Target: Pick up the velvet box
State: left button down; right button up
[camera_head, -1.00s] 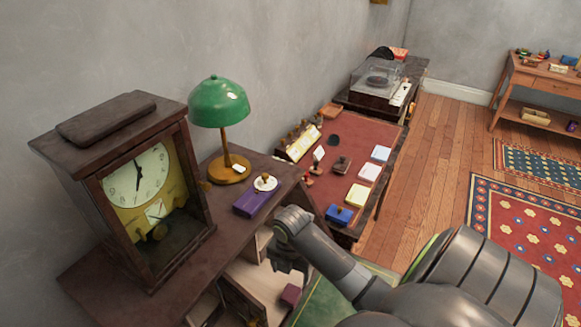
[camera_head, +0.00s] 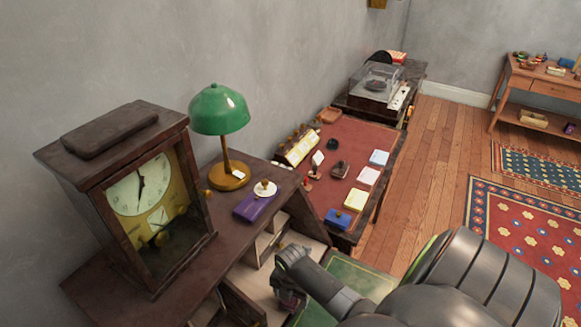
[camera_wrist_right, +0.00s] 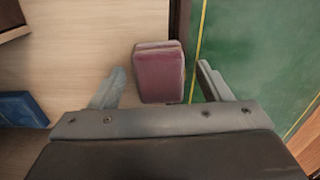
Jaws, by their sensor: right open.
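The velvet box (camera_wrist_right: 160,74) is a small maroon-purple block with a lighter lid edge. In the right wrist view it lies on the pale wooden shelf surface, between the two fingers of my right gripper (camera_wrist_right: 162,88). The fingers are open, with a gap on each side of the box. In the head view my right gripper (camera_head: 288,299) is low at the front of the cabinet's open compartments and mostly hides the box there. My left gripper is not in view.
A blue box (camera_wrist_right: 20,108) lies left in the wrist view; a green surface (camera_wrist_right: 238,70) is right. On the cabinet stand a clock (camera_head: 140,195), a green lamp (camera_head: 219,110) and a purple box (camera_head: 254,208). A red-topped desk (camera_head: 350,145) stands behind.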

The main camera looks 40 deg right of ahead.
jog(key=shift+f, duration=0.25)
jog(key=shift+c, duration=0.4)
jog(key=c, duration=1)
jog(key=shift+r, duration=0.15)
